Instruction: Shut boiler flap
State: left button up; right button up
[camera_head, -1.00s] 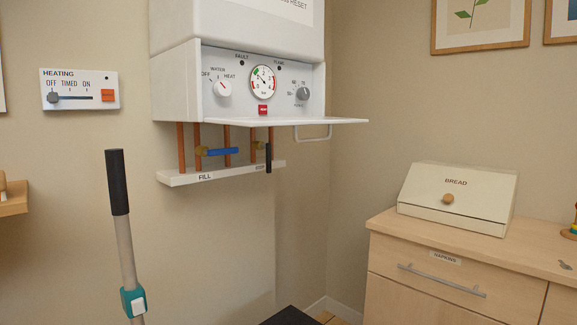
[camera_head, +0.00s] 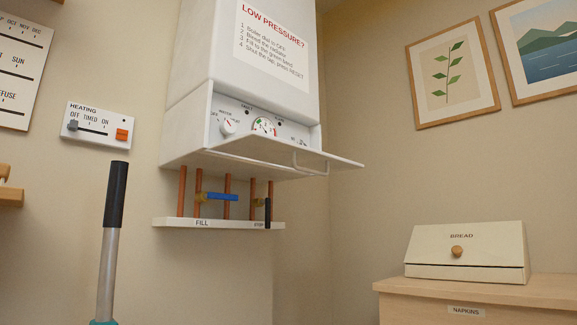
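The white boiler (camera_head: 233,60) hangs on the wall. Its flap (camera_head: 270,152) is open, sticking out below the control panel (camera_head: 262,122), and I see its underside. A pale bar handle (camera_head: 311,165) shows at the flap's right part. The panel's left dial and gauge show above the flap; its lower right part is partly hidden by the flap. Neither of my grippers is in view.
Copper pipes with a blue-handled valve (camera_head: 222,197) and a black-handled one (camera_head: 268,210) run below the boiler to a white ledge (camera_head: 218,223). A pole with a black grip (camera_head: 116,195) stands at left. A bread box (camera_head: 467,252) sits on the cabinet at right.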

aim_at(254, 144)
jog(key=k, duration=0.5)
jog(key=u, duration=0.35)
jog(key=i, duration=0.9)
jog(key=u, duration=0.4)
